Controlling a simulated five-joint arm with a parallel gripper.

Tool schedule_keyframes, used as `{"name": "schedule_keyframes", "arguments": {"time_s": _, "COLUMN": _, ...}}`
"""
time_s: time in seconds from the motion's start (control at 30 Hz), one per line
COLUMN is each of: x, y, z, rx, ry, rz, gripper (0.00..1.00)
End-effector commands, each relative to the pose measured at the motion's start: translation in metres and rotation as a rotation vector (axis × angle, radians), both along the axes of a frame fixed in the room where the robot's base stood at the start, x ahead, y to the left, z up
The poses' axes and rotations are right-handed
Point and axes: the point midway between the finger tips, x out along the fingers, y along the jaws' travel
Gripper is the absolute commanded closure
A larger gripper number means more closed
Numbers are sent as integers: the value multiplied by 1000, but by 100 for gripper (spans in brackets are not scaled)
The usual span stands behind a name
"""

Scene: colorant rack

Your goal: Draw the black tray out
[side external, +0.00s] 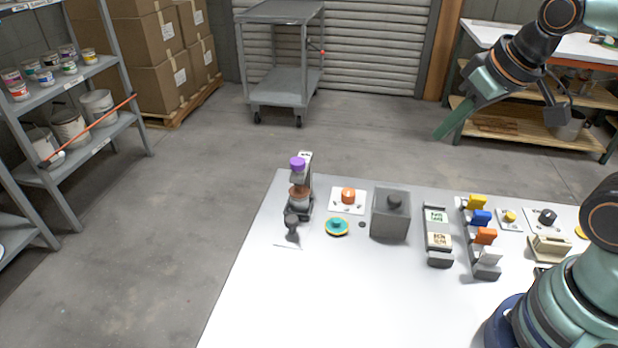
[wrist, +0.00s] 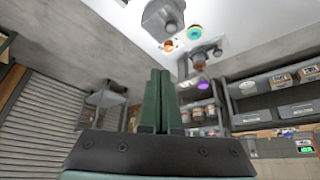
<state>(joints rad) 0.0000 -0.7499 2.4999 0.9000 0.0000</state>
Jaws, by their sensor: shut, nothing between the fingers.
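I cannot make out which thing is the black tray. The rack (side external: 476,262) on the white table holds a row of coloured pieces: yellow (side external: 477,202), blue (side external: 481,217), orange (side external: 485,236) and white (side external: 489,256). No black piece shows plainly in it. My gripper (side external: 438,136) is high above and behind the table at the upper right, well apart from the rack. In the wrist view my gripper's green fingers (wrist: 159,75) lie together, with nothing between them. The rack is not recognisable in the wrist view.
A grey box with a knob (side external: 390,215), a stand with a purple top (side external: 298,190), a teal-and-yellow disc (side external: 336,226) and a holder with cards (side external: 438,245) stand on the table (side external: 300,300). Its front left is clear. My arm's base covers the right end.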

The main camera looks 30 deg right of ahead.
Motion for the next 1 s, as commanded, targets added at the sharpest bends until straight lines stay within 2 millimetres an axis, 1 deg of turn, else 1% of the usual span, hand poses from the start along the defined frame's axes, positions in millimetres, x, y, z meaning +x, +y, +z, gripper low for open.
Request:
{"name": "schedule_keyframes", "arguments": {"time_s": 0.07, "x": 0, "y": 0, "z": 0, "rx": 0, "ry": 0, "rz": 0, "gripper": 100}}
{"name": "schedule_keyframes", "arguments": {"time_s": 0.1, "x": 0, "y": 0, "z": 0, "rx": 0, "ry": 0, "rz": 0, "gripper": 92}}
{"name": "schedule_keyframes", "arguments": {"time_s": 0.17, "x": 1, "y": 0, "z": 0, "rx": 0, "ry": 1, "rz": 1, "gripper": 69}}
{"name": "schedule_keyframes", "arguments": {"time_s": 0.2, "x": 2, "y": 1, "z": 1, "rx": 1, "ry": 5, "rz": 3, "gripper": 54}}
{"name": "schedule_keyframes", "arguments": {"time_s": 0.27, "x": 6, "y": 4, "z": 2, "rx": 3, "ry": 16, "rz": 9, "gripper": 31}}
{"name": "schedule_keyframes", "arguments": {"time_s": 0.37, "x": 18, "y": 12, "z": 6, "rx": 7, "ry": 51, "rz": 24, "gripper": 31}}
{"name": "schedule_keyframes", "arguments": {"time_s": 0.47, "x": 36, "y": 26, "z": 10, "rx": 13, "ry": 99, "rz": 46, "gripper": 31}}
{"name": "schedule_keyframes", "arguments": {"time_s": 0.57, "x": 57, "y": 42, "z": 10, "rx": 16, "ry": 148, "rz": 68, "gripper": 31}}
{"name": "schedule_keyframes", "arguments": {"time_s": 0.67, "x": 77, "y": 60, "z": 7, "rx": 16, "ry": 199, "rz": 87, "gripper": 31}}
{"name": "schedule_keyframes", "arguments": {"time_s": 0.77, "x": 96, "y": 80, "z": -1, "rx": 12, "ry": 249, "rz": 106, "gripper": 31}}
{"name": "schedule_keyframes", "arguments": {"time_s": 0.87, "x": 114, "y": 101, "z": -13, "rx": 6, "ry": 299, "rz": 126, "gripper": 31}}
{"name": "schedule_keyframes", "arguments": {"time_s": 1.0, "x": 136, "y": 132, "z": -36, "rx": -8, "ry": 367, "rz": 151, "gripper": 31}}
